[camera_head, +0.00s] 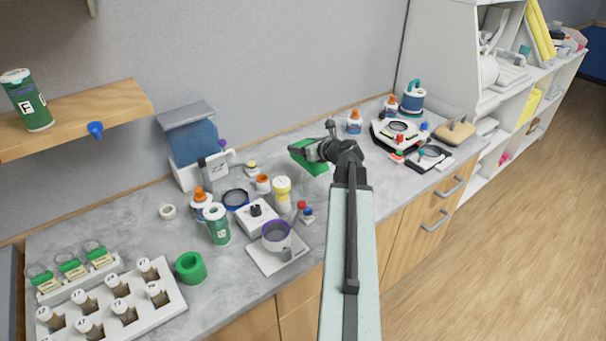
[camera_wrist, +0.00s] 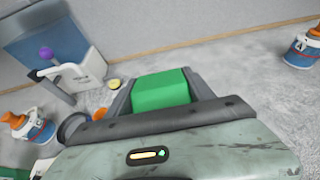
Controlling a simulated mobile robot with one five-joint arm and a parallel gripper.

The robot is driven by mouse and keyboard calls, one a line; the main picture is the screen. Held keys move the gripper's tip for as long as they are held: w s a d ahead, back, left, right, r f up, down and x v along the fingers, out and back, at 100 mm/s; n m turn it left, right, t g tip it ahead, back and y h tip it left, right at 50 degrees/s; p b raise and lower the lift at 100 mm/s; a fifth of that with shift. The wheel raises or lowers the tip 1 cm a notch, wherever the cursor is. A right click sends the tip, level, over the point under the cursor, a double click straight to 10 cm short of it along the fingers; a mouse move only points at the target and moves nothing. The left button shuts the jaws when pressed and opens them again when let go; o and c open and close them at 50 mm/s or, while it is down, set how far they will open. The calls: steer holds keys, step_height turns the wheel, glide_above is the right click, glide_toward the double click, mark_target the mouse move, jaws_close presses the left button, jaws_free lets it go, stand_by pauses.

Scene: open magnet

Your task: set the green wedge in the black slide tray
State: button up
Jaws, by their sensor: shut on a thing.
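The green wedge (camera_head: 306,160) is in my gripper (camera_head: 324,151), over the middle of the grey counter in the head view. In the wrist view the green wedge (camera_wrist: 161,91) sits between the two grey fingers of my gripper (camera_wrist: 160,98), which are shut on it. It appears held above the counter; the exact gap cannot be told. A dark, flat tray-like thing (camera_head: 445,163) lies at the right part of the counter, with a round lens on or over it. I cannot tell for sure that it is the black slide tray.
A black-and-white device (camera_head: 379,137) and a teal-topped canister (camera_head: 412,98) stand at the right. Bottles and a green-labelled jar (camera_head: 218,226) crowd the counter left of my arm. A white vial rack (camera_head: 172,299) is at front left. Bare counter shows right of the wedge.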

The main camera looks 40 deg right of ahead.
step_height(320, 180, down, 9)
steer(key=b, duration=0.7)
steer(key=shift+r, duration=0.3)
steer(key=shift+f, duration=0.1)
steer(key=o, duration=1)
steer(key=shift+f, duration=0.1)
steer(key=o, duration=0.5)
steer(key=shift+c, duration=0.2)
